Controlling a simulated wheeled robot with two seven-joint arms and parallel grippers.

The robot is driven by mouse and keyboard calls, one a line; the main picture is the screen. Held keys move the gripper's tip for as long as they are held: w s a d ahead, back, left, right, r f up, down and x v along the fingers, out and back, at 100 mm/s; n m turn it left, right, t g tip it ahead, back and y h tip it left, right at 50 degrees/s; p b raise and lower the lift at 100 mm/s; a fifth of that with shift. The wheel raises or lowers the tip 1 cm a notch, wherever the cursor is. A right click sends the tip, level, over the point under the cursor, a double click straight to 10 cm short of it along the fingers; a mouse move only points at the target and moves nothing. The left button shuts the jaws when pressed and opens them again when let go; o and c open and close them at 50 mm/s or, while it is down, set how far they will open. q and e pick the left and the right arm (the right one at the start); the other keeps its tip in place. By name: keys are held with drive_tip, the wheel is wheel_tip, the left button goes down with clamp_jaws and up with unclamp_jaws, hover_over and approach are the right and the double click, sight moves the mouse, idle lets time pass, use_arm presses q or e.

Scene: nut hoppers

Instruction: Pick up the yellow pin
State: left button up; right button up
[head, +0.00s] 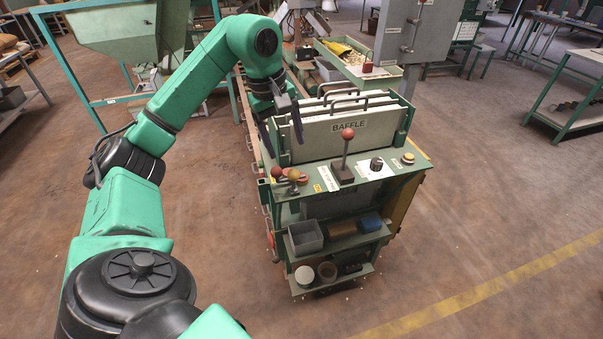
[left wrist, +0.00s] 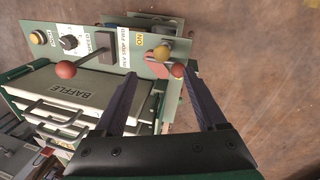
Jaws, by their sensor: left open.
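The yellow pin (head: 293,174) has a round yellow knob and stands at the left end of the green control panel (head: 398,174), close to red-orange knobs (head: 277,172). In the left wrist view the yellow pin (left wrist: 162,53) shows beyond and roughly between the fingertips, with an orange-red knob (left wrist: 178,70) close to the right finger. My left gripper (head: 282,135) is open and empty, above and behind the left end of the panel; its fingers (left wrist: 160,75) are spread apart in the wrist view. The pin's lower part is partly hidden among the knobs. My right gripper is not in view.
A red-balled lever (head: 347,134) rises from the panel middle, with a black dial (head: 376,163) to its right. The BAFFLE box (head: 340,128) with several handles stands behind. A lower shelf holds a grey bin (head: 305,237) and a blue box (head: 370,222). The floor in front is clear.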

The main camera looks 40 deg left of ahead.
use_arm(q)
hover_over(292, 171)
drive_tip(key=s, duration=0.2)
drive_tip(key=f, duration=0.4)
drive_tip(key=shift+w+a+f, duration=0.15)
drive_tip(key=shift+w+a, duration=0.05)
drive_tip(key=shift+a, duration=0.05)
drive_tip(key=f, duration=0.2)
drive_tip(key=w+f, duration=0.1)
drive_tip(key=f, duration=0.3)
drive_tip(key=shift+w+d+f, duration=0.25)
drive_tip(key=shift+w+d, duration=0.1)
drive_tip(key=shift+w, duration=0.05)
drive_tip(key=shift+f, duration=0.15)
drive_tip(key=shift+w, duration=0.1)
drive_tip(key=shift+c, duration=0.8)
clamp_jaws()
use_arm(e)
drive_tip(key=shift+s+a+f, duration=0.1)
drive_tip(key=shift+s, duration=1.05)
